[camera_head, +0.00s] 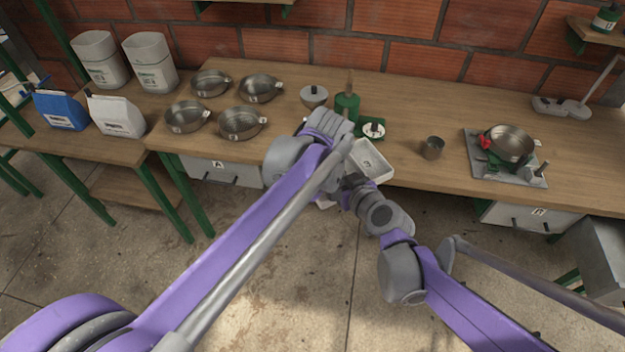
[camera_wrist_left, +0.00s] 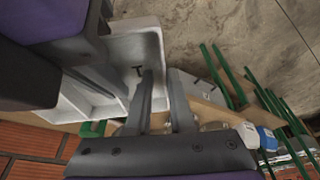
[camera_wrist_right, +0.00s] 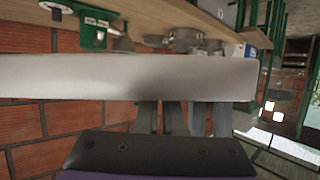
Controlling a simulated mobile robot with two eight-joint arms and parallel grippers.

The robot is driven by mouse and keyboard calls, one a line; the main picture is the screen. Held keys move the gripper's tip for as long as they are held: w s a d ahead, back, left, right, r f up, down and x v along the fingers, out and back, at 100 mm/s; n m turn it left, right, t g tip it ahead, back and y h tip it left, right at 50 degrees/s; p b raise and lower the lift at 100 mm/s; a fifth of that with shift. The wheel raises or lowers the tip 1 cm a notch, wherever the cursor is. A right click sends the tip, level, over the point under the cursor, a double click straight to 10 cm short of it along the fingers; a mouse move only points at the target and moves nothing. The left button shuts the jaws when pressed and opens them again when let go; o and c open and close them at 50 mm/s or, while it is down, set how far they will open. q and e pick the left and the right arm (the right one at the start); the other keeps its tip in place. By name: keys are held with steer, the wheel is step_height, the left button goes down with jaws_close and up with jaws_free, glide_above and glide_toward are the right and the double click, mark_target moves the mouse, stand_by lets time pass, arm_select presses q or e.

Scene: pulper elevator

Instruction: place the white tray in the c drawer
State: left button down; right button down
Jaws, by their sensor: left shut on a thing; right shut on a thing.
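The white tray (camera_head: 372,160) is at the front edge of the long bench, partly hidden by my arms. In the left wrist view the white tray (camera_wrist_left: 138,48) shows as a shallow walled box with dividers. My left gripper (camera_wrist_left: 162,78) is shut on the tray's wall. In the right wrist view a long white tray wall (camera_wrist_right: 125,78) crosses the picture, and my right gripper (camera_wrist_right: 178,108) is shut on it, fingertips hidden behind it. Drawer A (camera_head: 225,173) is under the bench to the left. I cannot make out the C drawer; my arms cover the middle of the bench front.
Several metal pans (camera_head: 241,122) stand on the bench left of the tray. A green stand (camera_head: 347,105) is behind it. Another drawer (camera_head: 530,216) is at the right.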

steer(key=shift+s+a, duration=0.1)
steer(key=shift+a, duration=0.15)
stand_by(1.0)
steer(key=c, duration=0.9)
jaws_free()
steer(key=shift+d, duration=0.1)
steer(key=shift+c, duration=0.2)
steer(key=shift+d, duration=0.1)
